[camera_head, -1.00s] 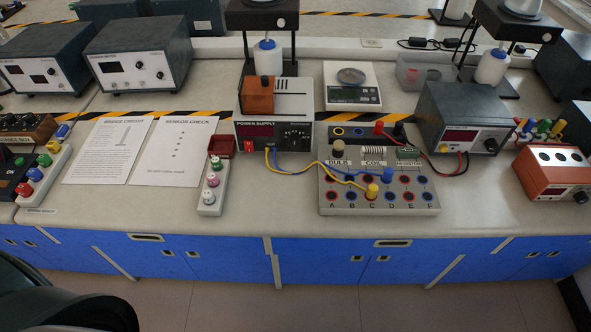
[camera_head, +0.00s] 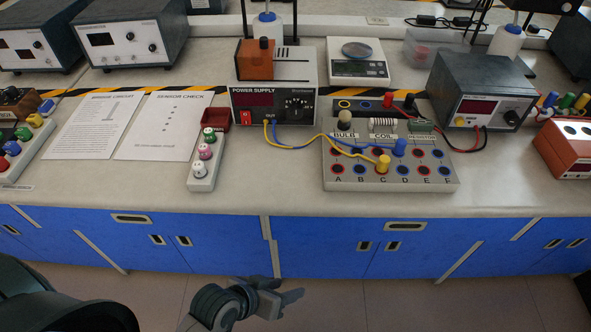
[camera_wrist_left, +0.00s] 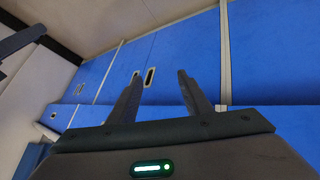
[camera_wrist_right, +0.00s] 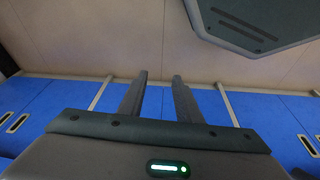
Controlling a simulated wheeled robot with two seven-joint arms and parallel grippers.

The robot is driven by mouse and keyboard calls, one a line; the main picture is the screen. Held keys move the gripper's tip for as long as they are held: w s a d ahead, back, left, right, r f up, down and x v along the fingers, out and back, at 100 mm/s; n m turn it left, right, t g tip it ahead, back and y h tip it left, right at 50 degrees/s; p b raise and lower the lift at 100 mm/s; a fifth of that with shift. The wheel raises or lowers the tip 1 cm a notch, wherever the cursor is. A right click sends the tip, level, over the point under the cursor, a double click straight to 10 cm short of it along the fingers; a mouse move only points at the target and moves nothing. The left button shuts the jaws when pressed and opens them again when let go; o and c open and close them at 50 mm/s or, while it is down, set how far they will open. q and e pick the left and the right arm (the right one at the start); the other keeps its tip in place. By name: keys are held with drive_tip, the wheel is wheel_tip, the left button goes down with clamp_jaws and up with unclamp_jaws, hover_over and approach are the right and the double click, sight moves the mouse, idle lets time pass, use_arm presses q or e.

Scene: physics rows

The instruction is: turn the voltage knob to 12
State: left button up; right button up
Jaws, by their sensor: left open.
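The power supply (camera_head: 262,117) stands on the bench in the head view, with a dark red display, a red switch and a black voltage knob (camera_head: 297,106) at the right of its front. The knob has small marks around it; its setting is too small to read. My left gripper (camera_head: 289,290) is low in front of the blue cabinets, below the bench top and well apart from the knob. In the left wrist view its fingers (camera_wrist_left: 158,78) are apart and empty. My right gripper (camera_wrist_right: 159,77) shows only in its wrist view, fingers apart with nothing between.
An orange box (camera_head: 256,62) sits on the power supply. Yellow and blue wires run from its front to a terminal board (camera_head: 350,180) on the right. A strip with several coloured knobs (camera_head: 202,176) stands to the left. The bench between them is clear.

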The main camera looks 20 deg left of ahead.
use_arm(q)
drive_tip(key=w+d+r+n+t+h, duration=0.1)
drive_tip(key=w+d+r+t+h, duration=0.15)
drive_tip(key=d+r, duration=0.4)
drive_tip(key=w+d+r+n+t+h, duration=0.2)
drive_tip(key=d+r+h, duration=0.1)
drive_tip(key=r, duration=0.6)
drive_tip(key=w+r+n+t+h+b, duration=0.1)
drive_tip(key=w+r+n+t+h, duration=0.15)
drive_tip(key=r+n+t, duration=1)
drive_tip(key=w+a+r+n+y, duration=0.4)
drive_tip(key=a+r+n+y, duration=0.4)
drive_tip(key=n+y, duration=0.35)
drive_tip(key=w+a+f+n+g+y, duration=0.1)
drive_tip(key=f+n+g+y, duration=0.1)
drive_tip(key=f+n, duration=0.1)
drive_tip(key=w+a+f+n+g+y, duration=0.1)
drive_tip(key=f+n+g+y, duration=0.1)
drive_tip(key=n, duration=0.3)
drive_tip(key=a+f+n+g+y, duration=0.1)
drive_tip(key=f+n+g+y, duration=0.1)
drive_tip(key=f+n, duration=0.2)
drive_tip(key=shift+w+a+f+n, duration=0.2)
drive_tip(key=shift+w+n, duration=0.2)
drive_tip(key=shift+f, duration=0.3)
use_arm(e)
wheel_tip(320, 180, down, 20)
drive_tip(key=s, duration=0.2)
drive_tip(key=shift+s+f+g, duration=0.15)
drive_tip(key=shift+g, duration=0.15)
